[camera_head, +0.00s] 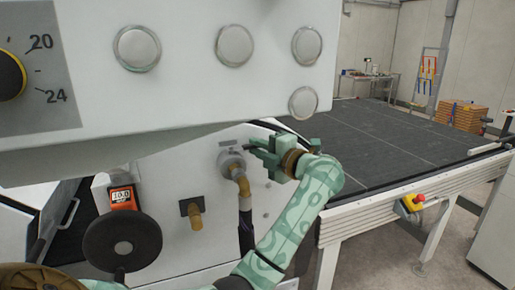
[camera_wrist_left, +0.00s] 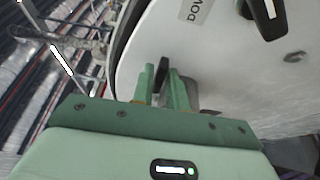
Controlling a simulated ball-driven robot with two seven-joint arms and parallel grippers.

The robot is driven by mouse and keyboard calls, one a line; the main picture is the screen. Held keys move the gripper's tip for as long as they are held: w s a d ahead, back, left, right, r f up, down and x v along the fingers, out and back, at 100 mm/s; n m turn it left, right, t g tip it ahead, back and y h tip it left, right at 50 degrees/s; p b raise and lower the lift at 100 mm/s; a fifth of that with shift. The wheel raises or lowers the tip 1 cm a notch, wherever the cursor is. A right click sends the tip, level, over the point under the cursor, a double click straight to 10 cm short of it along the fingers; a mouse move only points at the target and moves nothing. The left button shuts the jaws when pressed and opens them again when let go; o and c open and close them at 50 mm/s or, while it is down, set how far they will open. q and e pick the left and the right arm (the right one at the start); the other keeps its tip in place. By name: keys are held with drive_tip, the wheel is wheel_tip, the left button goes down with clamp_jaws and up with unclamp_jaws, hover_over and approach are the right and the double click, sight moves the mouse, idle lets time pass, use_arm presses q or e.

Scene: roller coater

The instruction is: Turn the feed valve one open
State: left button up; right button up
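The feed valve (camera_head: 231,160) is a grey round fitting with a brass elbow on the white machine panel; I take it for valve one, but its label is too small to read. My left gripper (camera_head: 257,149) is just right of it, fingers pointing left towards it. In the left wrist view my left gripper (camera_wrist_left: 162,82) has its two green fingers apart, with a dark lever (camera_wrist_left: 162,72) between them. The lever appears to be the valve's handle. Whether the fingers press on it cannot be told. My right gripper is not in view.
The overhanging control panel (camera_head: 180,95) with round buttons is close above my gripper. A black handwheel (camera_head: 122,243), an orange counter (camera_head: 122,197) and a second brass fitting (camera_head: 194,214) are to the left. A dark conveyor table (camera_head: 400,145) with an emergency stop (camera_head: 414,201) is to the right.

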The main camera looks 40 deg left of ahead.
use_arm(q)
clamp_jaws()
drive_tip(key=m+t+p, duration=0.1)
drive_tip(key=t+p, duration=0.1)
drive_tip(key=s+d+m+t+h+p, duration=0.1)
drive_tip(key=t+p, duration=0.1)
drive_tip(key=s+m+t+p, duration=0.1)
drive_tip(key=m+t+p, duration=0.1)
drive_tip(key=shift+d+r+h, duration=0.2)
drive_tip(key=shift+h, duration=0.2)
drive_tip(key=shift+d+f+m+t, duration=0.1)
drive_tip(key=shift+m+t, duration=0.2)
drive_tip(key=shift+f, duration=0.1)
drive_tip(key=shift+o, duration=2.4)
unclamp_jaws()
